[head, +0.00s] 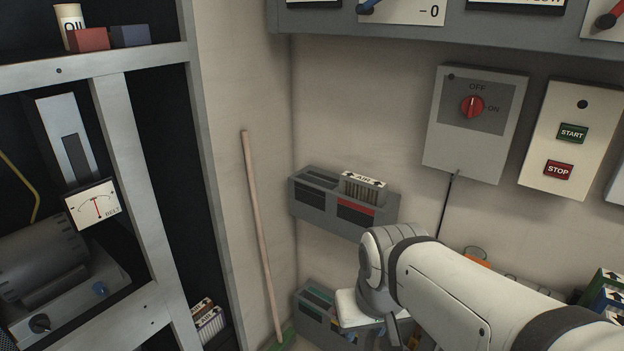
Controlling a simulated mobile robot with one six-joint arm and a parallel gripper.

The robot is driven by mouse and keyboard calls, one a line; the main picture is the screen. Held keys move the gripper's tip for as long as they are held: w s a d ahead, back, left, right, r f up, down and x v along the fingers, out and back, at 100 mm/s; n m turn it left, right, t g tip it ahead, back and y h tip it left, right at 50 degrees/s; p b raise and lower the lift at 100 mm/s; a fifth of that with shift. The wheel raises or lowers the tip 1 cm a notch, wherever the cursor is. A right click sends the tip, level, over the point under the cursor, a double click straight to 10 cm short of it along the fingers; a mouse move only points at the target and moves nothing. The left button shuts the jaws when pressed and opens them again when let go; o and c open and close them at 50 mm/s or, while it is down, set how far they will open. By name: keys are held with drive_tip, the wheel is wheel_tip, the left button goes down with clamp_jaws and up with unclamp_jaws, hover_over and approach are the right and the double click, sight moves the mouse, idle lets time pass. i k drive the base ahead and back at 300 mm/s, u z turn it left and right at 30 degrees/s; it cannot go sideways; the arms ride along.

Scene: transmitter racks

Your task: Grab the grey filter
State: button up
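No filter stands out clearly as the grey one. A pale, ribbed filter with an AIR label (363,188) sits upright in the right part of a grey wall-mounted holder (312,205). Two similar filters with ribbed sides (208,325) stand low in the rack at the left. My arm reaches in from the lower right, and my gripper (394,332) points down at the bottom edge, below and right of the wall holder. Its fingertips are cut off or hidden, so its opening does not show.
A second grey holder (312,322) is low on the wall, partly behind my arm. A wooden pole (258,225) leans in the corner. A grey switch box (440,145) and a START/STOP panel (545,150) are at right. Green and blue boxes (608,290) stand at the right edge.

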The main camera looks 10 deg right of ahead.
sight(364, 188)
drive_tip(key=u, duration=0.2)
drive_tip(key=i, duration=1.55)
drive_tip(key=z, duration=0.6)
drive_tip(key=k, duration=0.7)
drive_tip(key=z, duration=0.15)
drive_tip(key=i, duration=0.75)
drive_tip(key=u, duration=0.1)
